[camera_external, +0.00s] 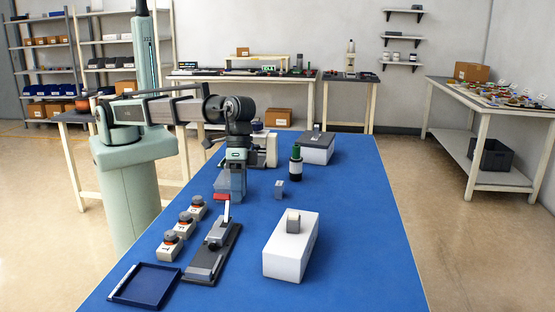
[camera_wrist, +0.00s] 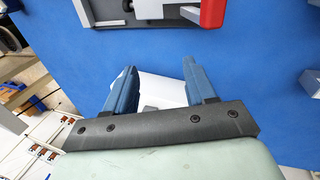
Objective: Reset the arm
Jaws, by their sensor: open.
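My gripper (camera_external: 230,190) hangs over the blue table (camera_external: 350,230), left of its middle, pointing down. In the wrist view my gripper (camera_wrist: 160,75) has its two blue fingers spread apart, with no object held between them. A white thing (camera_wrist: 160,90) shows behind the fingers, partly hidden by my gripper; I cannot tell which object it is. My arm reaches out from its pale green base at the left, with the elbow bent and the wrist above the table.
Left are several button boxes (camera_external: 185,222) and a blue tray (camera_external: 145,286). Right are a white block (camera_external: 291,248), a small grey block (camera_external: 279,188) and a green-topped bottle (camera_external: 296,164).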

